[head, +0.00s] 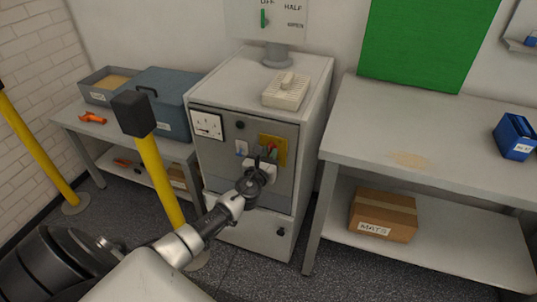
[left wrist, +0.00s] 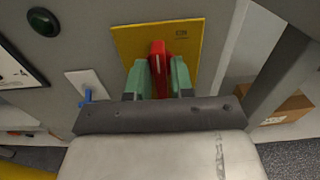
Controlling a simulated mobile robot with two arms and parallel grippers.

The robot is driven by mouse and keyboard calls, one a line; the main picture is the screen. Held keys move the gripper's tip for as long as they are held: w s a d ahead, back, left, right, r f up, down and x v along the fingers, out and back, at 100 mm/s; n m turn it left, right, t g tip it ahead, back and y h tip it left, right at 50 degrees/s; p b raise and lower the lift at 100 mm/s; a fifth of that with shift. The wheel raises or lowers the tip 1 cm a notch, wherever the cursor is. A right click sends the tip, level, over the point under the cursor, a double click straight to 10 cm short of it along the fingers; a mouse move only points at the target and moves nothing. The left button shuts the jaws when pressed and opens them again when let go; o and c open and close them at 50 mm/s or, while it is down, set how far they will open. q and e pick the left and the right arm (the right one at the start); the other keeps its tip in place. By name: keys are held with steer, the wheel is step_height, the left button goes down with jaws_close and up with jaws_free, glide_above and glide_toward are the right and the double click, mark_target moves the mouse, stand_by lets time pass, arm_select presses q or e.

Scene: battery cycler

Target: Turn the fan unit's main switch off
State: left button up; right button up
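The fan unit is a grey cabinet (head: 222,158) in the middle of the head view. Its front carries a yellow plate (head: 284,144) with a red switch handle. In the left wrist view the red handle (left wrist: 158,62) stands out, roughly upright, from the yellow plate (left wrist: 195,34). My left gripper (head: 270,154) is at the plate. Its green fingers (left wrist: 160,78) lie on both sides of the red handle, close against it with hardly any gap. The base of the handle is partly hidden between them. My right gripper is in neither view.
Left of the plate are a blue toggle (left wrist: 88,94), a dark round green button (left wrist: 43,22) and a meter (head: 207,125). A yellow post with a black top (head: 134,113) stands near my left arm. A bench (head: 390,125) is at right, with a cardboard box (head: 383,213) below.

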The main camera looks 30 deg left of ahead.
arm_select(q)
jaws_close()
steer(key=n+b, duration=0.1)
steer(key=n, duration=0.2)
steer(key=shift+a+f+n+b, duration=0.1)
steer(key=shift+f+n+b, duration=0.05)
steer(key=shift+n+b, duration=0.2)
steer(key=n+b, duration=0.1)
steer(key=n, duration=0.3)
steer(key=n+b, duration=0.1)
steer(key=n, duration=0.4)
steer(key=n+b, duration=0.1)
steer(key=n, duration=0.4)
steer(key=shift+s+a+f, duration=0.1)
steer(key=shift+a+f, duration=0.1)
steer(key=shift+a, duration=0.05)
steer(key=shift+n, duration=0.25)
